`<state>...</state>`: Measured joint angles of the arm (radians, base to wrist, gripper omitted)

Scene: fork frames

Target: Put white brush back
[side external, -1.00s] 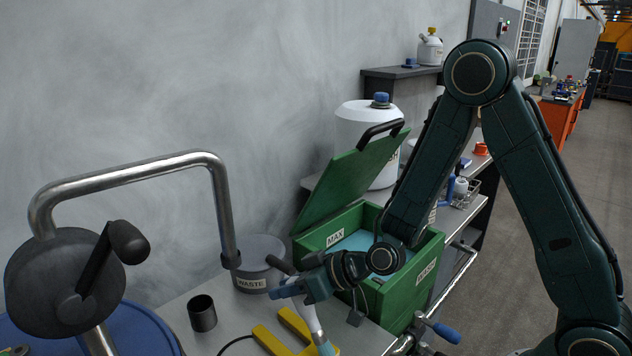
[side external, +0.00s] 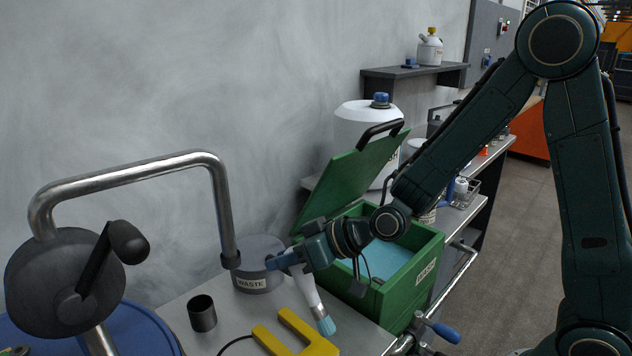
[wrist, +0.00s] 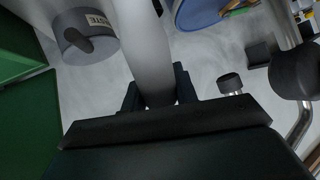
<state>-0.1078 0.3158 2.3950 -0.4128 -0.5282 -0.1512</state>
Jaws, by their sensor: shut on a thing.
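My gripper (side external: 284,261) is shut on the white brush (side external: 304,287), in front of the green wash box. The brush hangs slightly tilted, blue-green bristles down, above the bench and behind the yellow bracket. In the wrist view the brush (wrist: 145,48) runs as a pale shaft up from between the jaws of my gripper (wrist: 158,93); its bristle end is not clear there. A small dark cup (side external: 202,314) stands on the bench to the left.
The green wash box (side external: 414,290) has its lid open over blue liquid. A grey waste container (side external: 254,284) stands behind the brush. A yellow U-shaped bracket (side external: 290,337) lies in front. A bent metal pipe (side external: 130,176) arches at left. Some bench is clear around the cup.

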